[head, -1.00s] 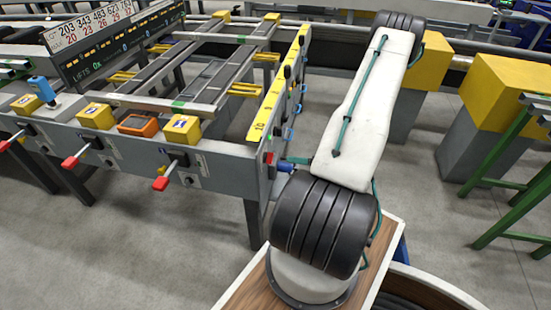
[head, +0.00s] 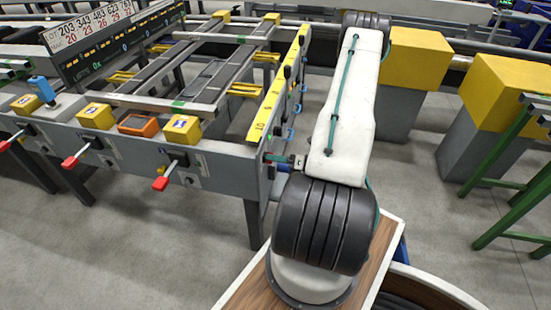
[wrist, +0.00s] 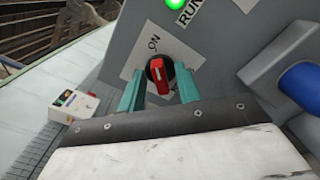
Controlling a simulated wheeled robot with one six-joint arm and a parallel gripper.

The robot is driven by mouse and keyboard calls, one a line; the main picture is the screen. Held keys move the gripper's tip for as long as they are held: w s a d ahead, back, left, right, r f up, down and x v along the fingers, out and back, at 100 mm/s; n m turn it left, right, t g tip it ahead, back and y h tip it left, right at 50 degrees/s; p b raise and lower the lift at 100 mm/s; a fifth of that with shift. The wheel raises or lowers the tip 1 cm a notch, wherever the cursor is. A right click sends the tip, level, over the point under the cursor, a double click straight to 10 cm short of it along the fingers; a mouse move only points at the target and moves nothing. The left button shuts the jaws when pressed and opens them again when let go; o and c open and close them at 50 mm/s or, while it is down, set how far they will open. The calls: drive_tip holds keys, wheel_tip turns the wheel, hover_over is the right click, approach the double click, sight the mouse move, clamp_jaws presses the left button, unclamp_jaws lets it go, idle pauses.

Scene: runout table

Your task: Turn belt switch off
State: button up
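The belt switch (wrist: 160,75) is a round black knob with a red bar, on a grey panel (wrist: 215,58). An "ON" label sits just above it. A lit green lamp (wrist: 176,3) and a "RUN" label are at the top. My gripper (wrist: 160,80) is open, with one teal finger on each side of the knob. I cannot tell whether either finger touches it. In the head view, my gripper (head: 283,159) is at the right end of the runout table (head: 225,165), and the switch is hidden or too small to make out.
A blue cylinder in a grey housing (wrist: 300,82) juts out close to the right of my gripper. A small white box (wrist: 75,104) is at the lower left. Yellow-topped blocks (head: 415,60) and a green stand (head: 510,165) are to the right. The floor between is clear.

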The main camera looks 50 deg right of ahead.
clamp_jaws()
drive_tip(key=shift+n, duration=0.4)
drive_tip(key=n, duration=1.6)
drive_tip(key=shift+s+a+n, duration=0.1)
drive_tip(key=shift+a+n, duration=0.15)
drive_tip(key=shift+n, duration=0.15)
